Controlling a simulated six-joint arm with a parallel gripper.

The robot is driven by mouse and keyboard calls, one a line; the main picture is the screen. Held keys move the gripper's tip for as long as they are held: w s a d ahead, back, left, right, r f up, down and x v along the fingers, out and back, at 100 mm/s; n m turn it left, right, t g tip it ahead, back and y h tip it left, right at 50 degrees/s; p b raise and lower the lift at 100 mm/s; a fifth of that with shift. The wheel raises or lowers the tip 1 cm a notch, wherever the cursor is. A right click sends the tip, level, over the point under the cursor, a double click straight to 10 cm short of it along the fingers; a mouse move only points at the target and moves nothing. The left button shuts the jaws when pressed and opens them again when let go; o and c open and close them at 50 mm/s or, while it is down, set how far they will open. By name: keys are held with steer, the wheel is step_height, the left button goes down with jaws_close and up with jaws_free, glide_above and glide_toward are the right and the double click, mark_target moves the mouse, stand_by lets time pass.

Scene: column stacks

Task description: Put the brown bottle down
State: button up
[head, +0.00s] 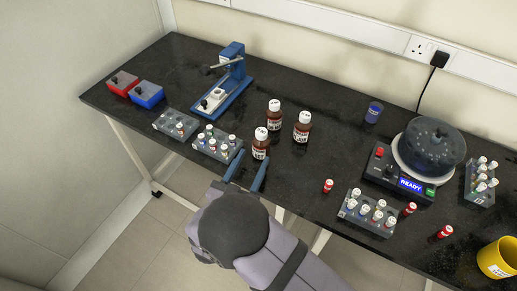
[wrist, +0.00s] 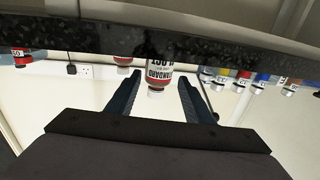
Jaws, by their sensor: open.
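Three brown bottles with white caps and white labels stand upright on the black bench in the head view: a near one (head: 261,146), a back one (head: 274,114) and a right one (head: 302,130). My gripper (head: 254,156) is open at the bench's front edge, its two blue fingers pointing at the near bottle. In the wrist view, which is upside down, a labelled brown bottle (wrist: 158,72) stands on the bench between the lines of my open fingers (wrist: 160,78). I see no finger pressing on it; whether it is between the tips or just beyond them is unclear.
A vial rack (head: 217,145) stands close left of my gripper, with another rack (head: 175,125) beyond it. A blue press (head: 222,85) is behind. A red-capped vial (head: 328,185), a rack (head: 368,212) and a centrifuge (head: 410,165) are to the right. Bench between bottles and centrifuge is mostly clear.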

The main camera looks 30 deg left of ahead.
mark_target(263, 137)
steer(key=shift+r, duration=0.15)
step_height(263, 137, up, 10)
steer(key=w+n+y, duration=0.1)
steer(key=w+r+n+y, duration=0.1)
steer(key=w+y, duration=0.1)
steer(key=w+n+y, duration=0.1)
steer(key=w, duration=0.1)
steer(key=shift+d+r, duration=0.2)
steer(key=shift+r, duration=0.05)
steer(key=y, duration=0.1)
steer(key=n+g+y, duration=0.1)
steer(key=y, duration=0.1)
steer(key=shift+w+d+f+n+g+p, duration=0.2)
steer(key=shift+w+d+n+g+p, duration=0.1)
steer(key=shift+n+g+p, duration=0.1)
steer(key=shift+s+d+f+n+g+y, duration=0.2)
steer(key=shift+f+n+g+y, duration=0.15)
steer(key=shift+g+y, duration=0.2)
steer(key=shift+s+d+f+n+g+y, duration=0.2)
steer(key=shift+f+n+g+y, duration=0.05)
steer(key=shift+n+g+y, duration=0.25)
steer(key=shift+a+f, duration=0.15)
steer(key=shift+f, duration=2.4)
